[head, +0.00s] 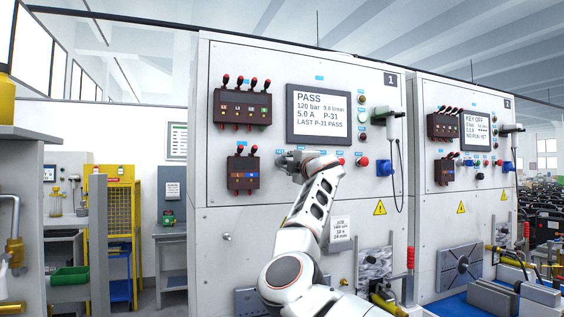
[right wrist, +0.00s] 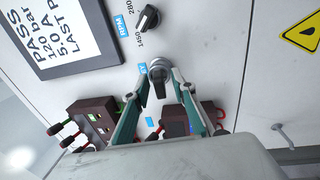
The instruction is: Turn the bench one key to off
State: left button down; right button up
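Bench one is the tall pale cabinet marked 1 (head: 390,79). In the right wrist view a dark grey key switch (right wrist: 159,72) stands out from the panel beside a small blue label. My right gripper (right wrist: 161,72) has one fingertip on each side of it. I cannot tell whether the fingertips press on it. In the head view my right gripper (head: 288,161) is at the panel below the screen and hides the key. My left gripper is not in view.
A black selector knob (right wrist: 147,18) marked 1450 and 280 is near the key. A brown terminal block (head: 243,173) with leads is left of my gripper. A red button (head: 363,162) and blue connector (head: 384,168) are right. Bench two's screen (head: 477,132) reads KEY OFF.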

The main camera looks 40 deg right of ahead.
grip_shut()
